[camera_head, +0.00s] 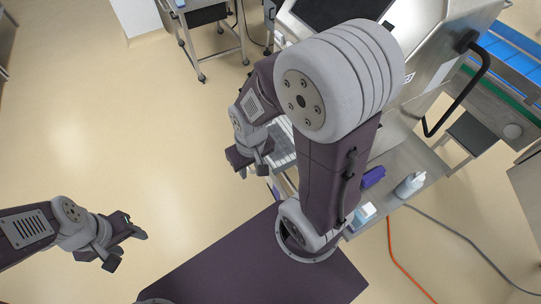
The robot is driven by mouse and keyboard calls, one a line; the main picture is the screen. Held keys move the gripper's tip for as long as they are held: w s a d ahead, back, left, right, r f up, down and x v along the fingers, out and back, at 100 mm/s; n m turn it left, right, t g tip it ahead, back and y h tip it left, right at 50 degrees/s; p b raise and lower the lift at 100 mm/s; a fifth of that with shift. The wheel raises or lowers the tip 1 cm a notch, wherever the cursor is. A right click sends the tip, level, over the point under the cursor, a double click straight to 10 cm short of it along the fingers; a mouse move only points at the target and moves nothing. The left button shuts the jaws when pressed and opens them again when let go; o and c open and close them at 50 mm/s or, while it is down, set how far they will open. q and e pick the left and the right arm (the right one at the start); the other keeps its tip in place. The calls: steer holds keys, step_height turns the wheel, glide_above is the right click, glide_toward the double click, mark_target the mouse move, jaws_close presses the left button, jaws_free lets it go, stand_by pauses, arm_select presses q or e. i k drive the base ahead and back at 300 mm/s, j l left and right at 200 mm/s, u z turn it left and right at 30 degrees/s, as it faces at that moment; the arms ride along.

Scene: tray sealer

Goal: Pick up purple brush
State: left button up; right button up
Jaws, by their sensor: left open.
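A small purple-blue object (373,176), which may be the purple brush, lies on the grey metal surface right of my raised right arm. My arm stands close beside it in the picture, and its bristles cannot be made out. My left gripper (126,248) is open and empty above the bare floor at the lower left, far from the purple object. My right gripper (252,168) points down left of the metal surface, apart from the purple object. I cannot tell how far its fingers are apart, and no held object shows there.
A white bottle (410,185) and a small white-and-blue item (363,214) stand near the purple object on the metal surface (392,160). The sealer machine with its black handle (455,100) rises behind. An orange cable (392,255) lies on the floor at right. The floor at left is clear.

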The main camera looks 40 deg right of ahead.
mark_target(370, 178)
steer(key=z, duration=2.7)
